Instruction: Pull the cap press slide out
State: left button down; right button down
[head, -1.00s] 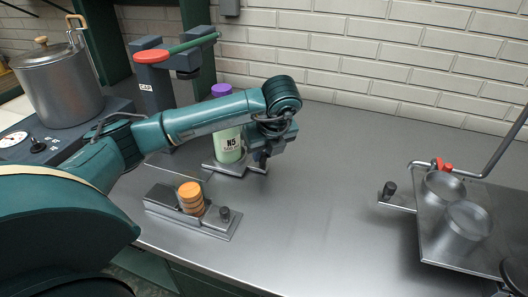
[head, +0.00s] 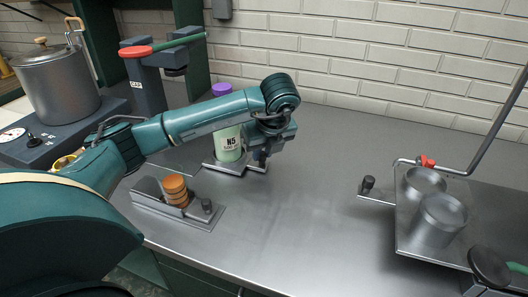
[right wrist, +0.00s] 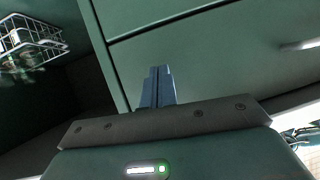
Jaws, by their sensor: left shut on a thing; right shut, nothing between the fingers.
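The cap press (head: 145,88) is a dark grey column marked CAP, with a red disc and a green lever, in the head view at upper left. Its slide (head: 222,166) is a flat metal plate low on the bench, to the right of the press column. A pale green bottle marked N5 (head: 228,143) with a purple cap stands upright on the slide. My left gripper (head: 261,156) is shut at the slide's right end on its dark knob, mostly hidden by the fingers. My right gripper (right wrist: 159,84) is shut and empty in the right wrist view.
Orange caps (head: 176,190) are stacked in a metal holder (head: 205,221) in front of the slide. A metal pot (head: 57,88) stands at left. A tilting tray (head: 412,241) with two cups is at right. The bench middle is clear. My right gripper faces a green cabinet (right wrist: 205,50).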

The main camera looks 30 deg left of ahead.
pick_arm(q)
jog(key=c, duration=1.3)
grip_release()
jog(key=p+v, duration=0.2)
jog(key=v, duration=1.1)
jog(key=shift+p, duration=0.4)
pick_arm(e)
jog(key=shift+s+d+r+n, duration=0.1)
jog(key=shift+s+r+n, duration=0.1)
jog(key=shift+r, duration=0.15)
jog(key=shift+s+r+n, duration=0.1)
jog(key=shift+r+n, duration=0.1)
jog(key=shift+r, duration=0.1)
pick_arm(q)
jog(key=shift+s, duration=0.1)
pick_arm(e)
jog(key=shift+w, duration=0.15)
pick_arm(q)
jog(key=shift+s, duration=0.1)
pick_arm(e)
jog(key=shift+r, duration=0.1)
